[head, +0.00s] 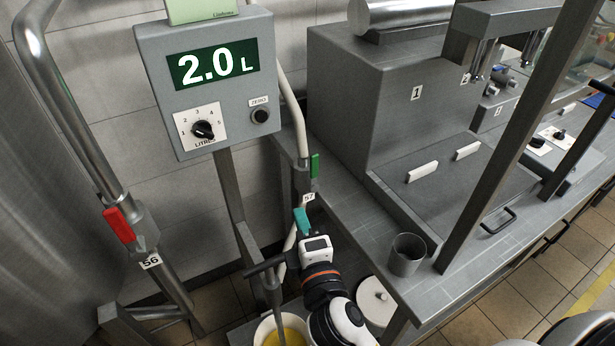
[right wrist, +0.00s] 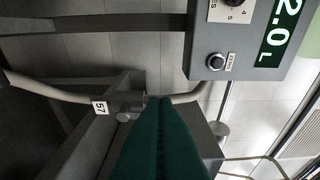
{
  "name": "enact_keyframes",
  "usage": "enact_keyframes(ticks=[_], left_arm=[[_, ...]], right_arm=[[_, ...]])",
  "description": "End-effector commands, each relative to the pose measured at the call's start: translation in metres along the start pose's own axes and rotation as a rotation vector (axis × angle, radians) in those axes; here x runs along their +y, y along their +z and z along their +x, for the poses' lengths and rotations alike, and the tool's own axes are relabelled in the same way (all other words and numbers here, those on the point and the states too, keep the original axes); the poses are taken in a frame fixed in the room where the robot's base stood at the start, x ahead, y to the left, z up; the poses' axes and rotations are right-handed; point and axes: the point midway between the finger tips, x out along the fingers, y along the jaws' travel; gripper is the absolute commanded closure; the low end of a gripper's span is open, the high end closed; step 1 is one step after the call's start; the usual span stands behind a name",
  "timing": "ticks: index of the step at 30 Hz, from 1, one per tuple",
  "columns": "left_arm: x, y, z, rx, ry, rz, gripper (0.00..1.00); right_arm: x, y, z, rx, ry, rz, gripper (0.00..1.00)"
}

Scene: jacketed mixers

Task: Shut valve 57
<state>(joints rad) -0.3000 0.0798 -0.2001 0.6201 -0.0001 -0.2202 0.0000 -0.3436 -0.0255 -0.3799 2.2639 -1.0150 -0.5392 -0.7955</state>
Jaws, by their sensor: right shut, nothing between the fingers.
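Valve 57 has a green lever handle (head: 314,166) in the head view, standing upright alongside the pale hose line, just above its white tag 57 (head: 309,197). The tag also shows in the right wrist view (right wrist: 100,107); I cannot make out the lever there, where my fingers cover the middle. My right gripper (head: 301,216) is shut and empty, its teal fingertips pointing up, just below and left of the tag in the head view. Its closed fingers fill the lower middle of the right wrist view (right wrist: 160,140). My left gripper is not in view.
A display box (head: 210,80) reads 2.0 L. Valve 56 has a red handle (head: 119,225) at left. A grey cup (head: 407,256) stands on the bench's front corner. Below are a bucket with yellow liquid (head: 290,338), a dark T-shaped bar (head: 265,266) and a white lid (head: 376,298).

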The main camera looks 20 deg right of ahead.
Motion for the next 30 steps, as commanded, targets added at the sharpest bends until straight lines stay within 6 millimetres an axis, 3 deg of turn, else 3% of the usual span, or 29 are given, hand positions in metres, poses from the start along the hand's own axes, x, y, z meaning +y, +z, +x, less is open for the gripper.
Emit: enact_keyframes(ticks=[8,21,25,30], left_arm=[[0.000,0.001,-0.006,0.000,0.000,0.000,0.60],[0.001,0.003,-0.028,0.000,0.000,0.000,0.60],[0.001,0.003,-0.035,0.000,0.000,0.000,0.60],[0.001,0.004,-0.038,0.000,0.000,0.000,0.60]], right_arm=[[-0.002,0.000,0.016,0.000,-0.001,0.001,1.00],[-0.002,-0.003,0.104,0.003,0.002,0.000,1.00],[-0.001,-0.025,0.106,0.002,0.003,-0.001,1.00],[0.000,-0.037,0.109,0.000,0.003,0.002,1.00]])
